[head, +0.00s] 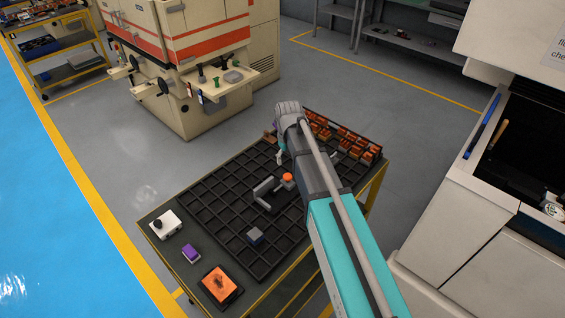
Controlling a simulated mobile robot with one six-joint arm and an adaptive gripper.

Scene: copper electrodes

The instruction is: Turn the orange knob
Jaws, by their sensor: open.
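The orange knob (287,177) is a small round cap on a dark grey fixture with a lighter grey handle-like bracket (264,188). The fixture stands in the black gridded tray (215,212) on the table. My arm reaches in from the lower right and passes just right of the knob. My gripper (280,155) hangs below the wrist, beyond the knob and apart from it in the picture. It is small and partly hidden by my arm; it is open, and I see nothing held.
Several orange copper electrodes (345,140) fill the tray's far right. A grey-blue block (255,235) sits near its front. Many tray cells are empty.

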